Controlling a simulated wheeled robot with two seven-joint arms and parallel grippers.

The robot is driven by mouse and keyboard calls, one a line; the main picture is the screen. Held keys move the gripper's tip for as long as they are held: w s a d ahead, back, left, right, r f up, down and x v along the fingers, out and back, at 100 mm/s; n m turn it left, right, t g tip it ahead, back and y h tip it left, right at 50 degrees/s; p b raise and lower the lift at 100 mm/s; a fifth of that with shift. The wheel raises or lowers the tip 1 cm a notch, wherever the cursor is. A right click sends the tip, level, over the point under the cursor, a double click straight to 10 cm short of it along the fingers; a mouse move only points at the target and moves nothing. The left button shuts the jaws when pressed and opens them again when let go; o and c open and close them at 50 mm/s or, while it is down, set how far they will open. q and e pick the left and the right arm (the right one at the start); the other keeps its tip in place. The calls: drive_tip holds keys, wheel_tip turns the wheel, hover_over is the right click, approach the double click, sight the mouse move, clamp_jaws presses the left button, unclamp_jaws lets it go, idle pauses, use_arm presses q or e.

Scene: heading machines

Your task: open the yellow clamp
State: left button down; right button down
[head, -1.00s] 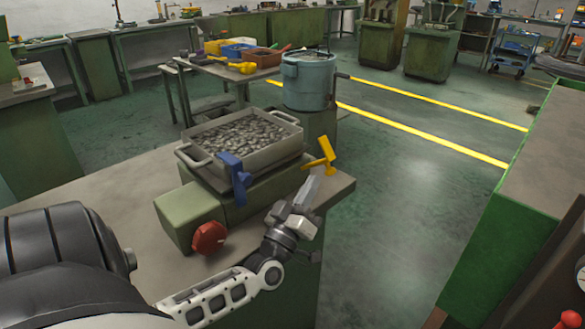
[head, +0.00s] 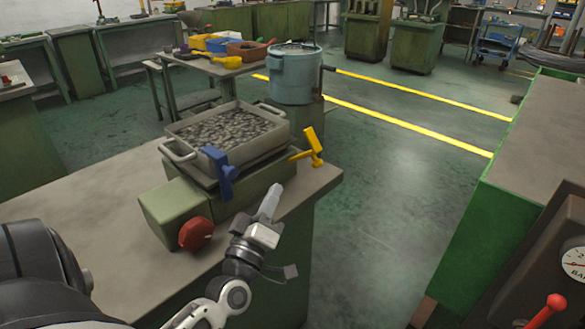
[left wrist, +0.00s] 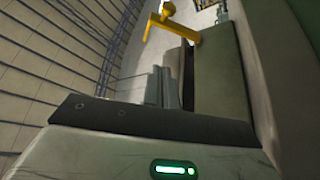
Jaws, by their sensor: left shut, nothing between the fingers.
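The yellow clamp (head: 313,145) sits at the right side of the machine under the metal tray, with one arm upright and one pointing left. In the left wrist view the yellow clamp (left wrist: 178,28) is at the top, beyond the fingers. My left gripper (head: 271,202) is shut and empty, below and left of the clamp and apart from it. Its fingers also show together in the left wrist view (left wrist: 163,88). My right gripper is not in view.
A tray (head: 240,155) of small metal pieces rests on the green machine, with a blue clamp (head: 217,170) at its front. A red knob (head: 196,233) sticks out of the machine front. A blue-grey drum (head: 292,77) stands behind.

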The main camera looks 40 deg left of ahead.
use_arm(q)
drive_tip(key=w+p, duration=0.1)
drive_tip(key=w, duration=0.9)
drive_tip(key=shift+r, duration=0.45)
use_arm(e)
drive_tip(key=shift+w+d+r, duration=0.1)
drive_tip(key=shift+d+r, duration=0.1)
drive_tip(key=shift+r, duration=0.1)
use_arm(q)
drive_tip(key=shift+d+f+b, duration=0.15)
drive_tip(key=shift+f+b, duration=0.15)
drive_tip(key=shift+f, duration=0.6)
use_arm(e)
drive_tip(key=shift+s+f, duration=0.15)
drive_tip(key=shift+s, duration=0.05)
